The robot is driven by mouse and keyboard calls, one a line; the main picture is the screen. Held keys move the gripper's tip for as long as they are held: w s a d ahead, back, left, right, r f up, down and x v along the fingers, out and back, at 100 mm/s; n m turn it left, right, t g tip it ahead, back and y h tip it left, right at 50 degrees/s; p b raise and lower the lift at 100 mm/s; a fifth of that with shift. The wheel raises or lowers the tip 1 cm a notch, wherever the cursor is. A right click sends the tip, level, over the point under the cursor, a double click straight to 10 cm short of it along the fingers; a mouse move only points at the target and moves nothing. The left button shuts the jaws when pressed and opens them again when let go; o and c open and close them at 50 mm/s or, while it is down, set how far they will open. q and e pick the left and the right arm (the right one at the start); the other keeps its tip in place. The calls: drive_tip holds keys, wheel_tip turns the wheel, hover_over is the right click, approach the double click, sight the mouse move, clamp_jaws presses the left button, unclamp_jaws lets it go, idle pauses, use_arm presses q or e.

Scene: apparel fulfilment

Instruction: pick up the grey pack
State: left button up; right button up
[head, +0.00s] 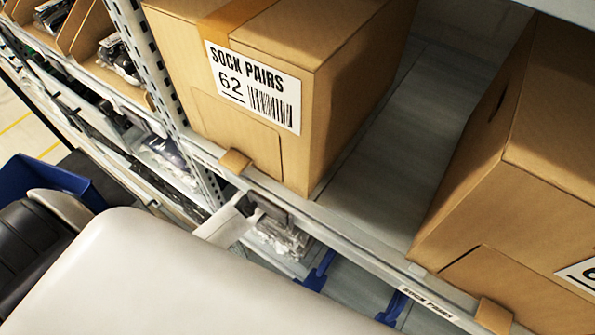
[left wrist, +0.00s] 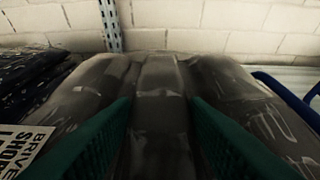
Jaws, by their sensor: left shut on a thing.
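The grey pack (left wrist: 160,75) is a dark grey bundle in shiny clear wrap and fills the middle of the left wrist view. My left gripper (left wrist: 158,115) has green fingers on either side of its middle fold and is shut on it. The fingertips press into the wrap. I cannot tell from this view whether the pack is lifted off its support.
A sock box (head: 285,55) and another carton (head: 540,150) stand on the upper shelf, with bare shelf (head: 390,150) between them. Wrapped packs (head: 280,236) lie on the level below. In the wrist view, dark packs (left wrist: 30,75) and a printed label (left wrist: 30,148) are at left.

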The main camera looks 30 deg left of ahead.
use_arm(q)
drive_tip(key=shift+r, duration=0.1)
drive_tip(key=shift+r, duration=0.55)
wheel_tip(320, 180, up, 2)
drive_tip(key=shift+w+r, duration=0.1)
drive_tip(key=s+a+b, duration=0.1)
drive_tip(key=s+a, duration=0.1)
drive_tip(key=s, duration=1.6)
drive_tip(key=shift+a, duration=0.25)
